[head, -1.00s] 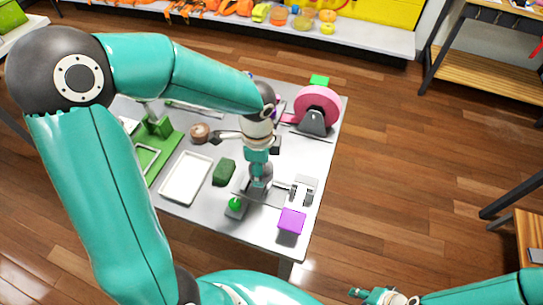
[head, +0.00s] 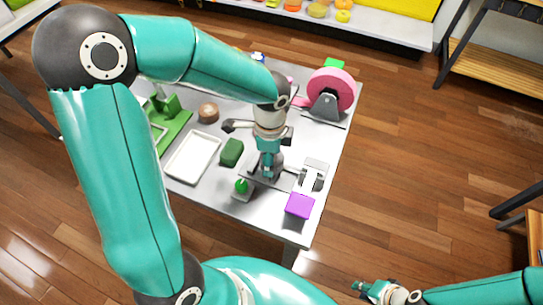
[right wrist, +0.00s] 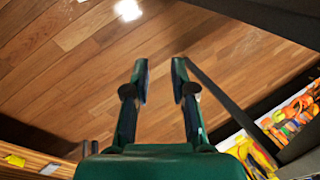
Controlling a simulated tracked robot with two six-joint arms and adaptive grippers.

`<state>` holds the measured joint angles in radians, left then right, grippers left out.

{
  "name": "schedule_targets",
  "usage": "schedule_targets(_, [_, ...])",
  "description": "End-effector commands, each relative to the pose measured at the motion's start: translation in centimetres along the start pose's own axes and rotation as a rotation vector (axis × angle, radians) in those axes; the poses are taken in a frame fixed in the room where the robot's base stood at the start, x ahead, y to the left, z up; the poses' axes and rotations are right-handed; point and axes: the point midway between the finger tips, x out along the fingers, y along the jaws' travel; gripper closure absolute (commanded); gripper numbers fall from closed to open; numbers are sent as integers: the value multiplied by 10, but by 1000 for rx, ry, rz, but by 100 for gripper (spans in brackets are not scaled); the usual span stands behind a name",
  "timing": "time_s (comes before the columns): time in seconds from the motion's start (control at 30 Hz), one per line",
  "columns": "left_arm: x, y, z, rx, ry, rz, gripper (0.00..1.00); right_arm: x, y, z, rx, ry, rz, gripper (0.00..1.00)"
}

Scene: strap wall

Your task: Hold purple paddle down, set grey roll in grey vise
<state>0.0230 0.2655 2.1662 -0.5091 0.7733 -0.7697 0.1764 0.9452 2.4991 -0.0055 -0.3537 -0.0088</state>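The purple paddle (head: 300,205) lies at the near right corner of the grey table, beside a pale metal lever mechanism (head: 313,175). My left gripper (head: 267,172) points down over a grey metal fixture (head: 285,181) just left of that mechanism. The fixture may be the grey vise; my gripper and arm cover much of it. I cannot make out the grey roll. Whether my left fingers are open or shut is unclear. My right gripper (head: 359,286) is off the table at lower right, apart from the paddle. In the right wrist view its fingers (right wrist: 160,68) are apart and empty.
A green block (head: 232,152), a green knob (head: 242,186), a white tray (head: 193,157) and a brown round piece (head: 208,113) are left of my left gripper. A pink wheel (head: 331,92) stands at the far right corner.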

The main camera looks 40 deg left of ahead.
Motion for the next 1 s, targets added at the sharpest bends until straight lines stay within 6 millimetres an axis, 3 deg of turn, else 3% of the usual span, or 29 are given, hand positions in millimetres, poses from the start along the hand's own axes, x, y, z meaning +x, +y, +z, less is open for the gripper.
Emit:
schedule_targets(0.03, [0, 0, 0, 0, 0, 0, 75, 0, 0, 3, -6, -14, 0, 88])
schedule_targets(0.1, [0, 0, 0, 0, 0, 0, 75, 0, -1, 12, -19, -52, -2, 100])
schedule_targets(0.3, [0, 0, 0, 1, 0, 0, 75, -2, -2, 32, -106, -223, -15, 100])
schedule_targets(0.47, [0, 0, 0, 1, 0, 0, 75, -21, -14, 13, -277, -336, -16, 100])
schedule_targets(0.57, [0, 0, 0, 1, 0, 0, 75, -45, -40, -12, -457, -377, 9, 100])
schedule_targets(0.7, [0, 0, 0, 1, 0, 0, 75, -85, -90, -41, -704, -390, 63, 100])
schedule_targets(0.83, [0, 0, 0, 1, 0, 0, 75, -121, -142, -55, -891, -365, 111, 100])
schedule_targets(1.0, [0, 0, 0, 1, 0, 0, 75, -165, -215, -54, -1098, -281, 153, 100])
